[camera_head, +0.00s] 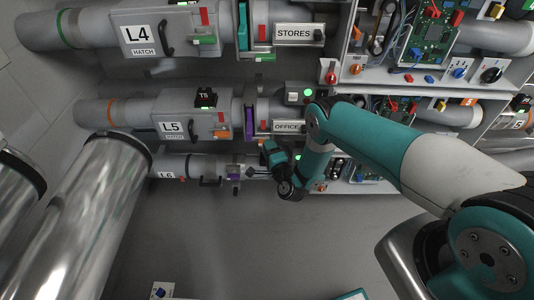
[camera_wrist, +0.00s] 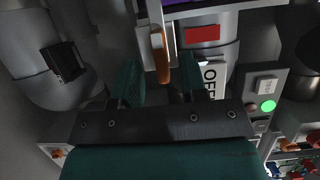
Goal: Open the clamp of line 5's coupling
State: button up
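Line 5 is the middle pipe, with the L5 hatch plate (camera_head: 172,129). Its coupling (camera_head: 249,124) shows a purple band just left of the OFFICE label (camera_head: 287,127). In the wrist view, part of the purple band (camera_wrist: 188,8) shows at the top edge. A lever with an orange-brown grip (camera_wrist: 160,55), apparently the clamp's, hangs below it. My gripper (camera_wrist: 160,78) is open, its two teal fingers apart, with the lever's lower end seen between them. I cannot tell whether they touch it. In the head view my gripper (camera_head: 270,148) is just below the coupling.
Line 4 (camera_head: 140,39) runs above and line 6 (camera_head: 168,172) below, close to my gripper. A box with a lit green button (camera_wrist: 267,106) is at right in the wrist view. A dark box (camera_wrist: 63,62) is at left. Grey wall below line 6 is bare.

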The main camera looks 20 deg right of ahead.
jog(key=w+b, duration=0.2)
jog(key=b, duration=0.4)
jog(key=shift+f, duration=0.15)
jog(key=shift+w, duration=0.1)
jog(key=shift+a+r, duration=0.1)
jog(key=shift+r, duration=0.1)
jog(key=shift+c, duration=0.2)
grip_shut()
